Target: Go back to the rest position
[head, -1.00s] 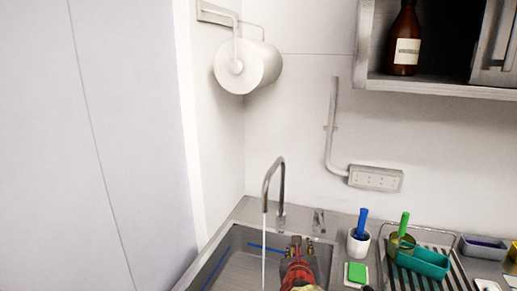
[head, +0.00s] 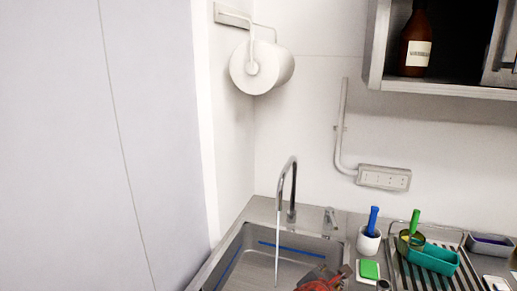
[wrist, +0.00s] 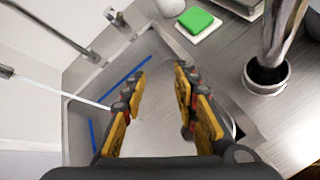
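My gripper (wrist: 155,88) shows in the wrist view with its two yellow-and-black fingers apart and nothing clearly held between them. It points over the steel sink (wrist: 78,110). In the head view only a red and dark part of my gripper (head: 325,279) shows at the bottom edge, over the right side of the sink (head: 262,240). The tap (head: 292,190) is running, and a thin water stream (head: 277,245) falls into the sink left of my gripper. A pale rounded shape behind the fingers in the wrist view is partly hidden; I cannot tell what it is.
Right of the sink stand a green sponge (head: 370,269) on a white dish, a white cup (head: 368,243) with a blue-handled tool, and a drying rack (head: 452,280) with a teal tray (head: 433,259). A paper roll (head: 262,67) and a shelf (head: 440,86) are above.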

